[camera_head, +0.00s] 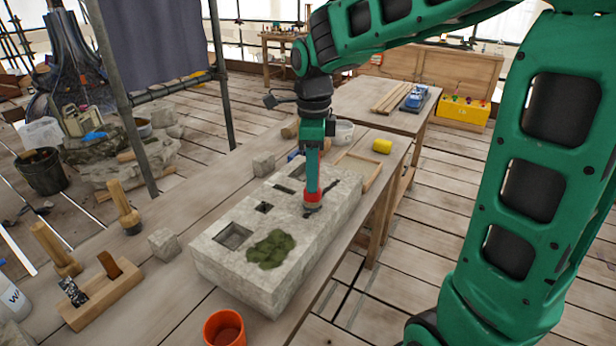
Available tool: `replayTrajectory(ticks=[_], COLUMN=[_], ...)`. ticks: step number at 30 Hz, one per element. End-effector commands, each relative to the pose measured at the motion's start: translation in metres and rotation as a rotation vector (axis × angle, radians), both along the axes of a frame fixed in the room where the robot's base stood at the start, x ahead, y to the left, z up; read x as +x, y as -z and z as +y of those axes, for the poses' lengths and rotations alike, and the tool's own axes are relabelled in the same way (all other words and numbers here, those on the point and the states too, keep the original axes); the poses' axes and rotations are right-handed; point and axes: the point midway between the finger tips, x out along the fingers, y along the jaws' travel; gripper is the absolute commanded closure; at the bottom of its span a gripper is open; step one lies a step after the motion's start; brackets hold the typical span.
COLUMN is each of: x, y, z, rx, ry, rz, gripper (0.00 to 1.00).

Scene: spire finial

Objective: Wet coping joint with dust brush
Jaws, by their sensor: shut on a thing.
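A long pale coping stone (215,262) lies on the wooden bench, with several dark recesses in its top and a green moss patch (270,249) near its front end. My gripper (313,190) points straight down over the far right part of the stone. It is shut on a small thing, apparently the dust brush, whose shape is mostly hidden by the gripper. The lower end is at or just above the stone top, beside a dark mark (322,212); contact cannot be told. I cannot make out for certain which dark line is the joint.
An orange pot (224,328) stands at the front. Wooden-handled tools (124,207), a slotted wooden block (102,290), a stone cube (165,244) and a white bottle (12,300) stand left. Behind are a white pot (343,132), a yellow cylinder (382,146) and a wooden frame (358,170).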

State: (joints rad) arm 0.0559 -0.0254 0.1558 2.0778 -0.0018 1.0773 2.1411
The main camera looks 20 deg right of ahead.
Motion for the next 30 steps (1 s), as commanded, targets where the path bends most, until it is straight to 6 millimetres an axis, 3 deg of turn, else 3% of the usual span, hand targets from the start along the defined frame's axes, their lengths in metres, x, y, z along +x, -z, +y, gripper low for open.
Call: replayTrajectory(ticks=[30], x=[0.019], y=[-0.002], z=[-0.028], rx=[-0.001], ry=[0.001], rz=[0.000], gripper=[1.00])
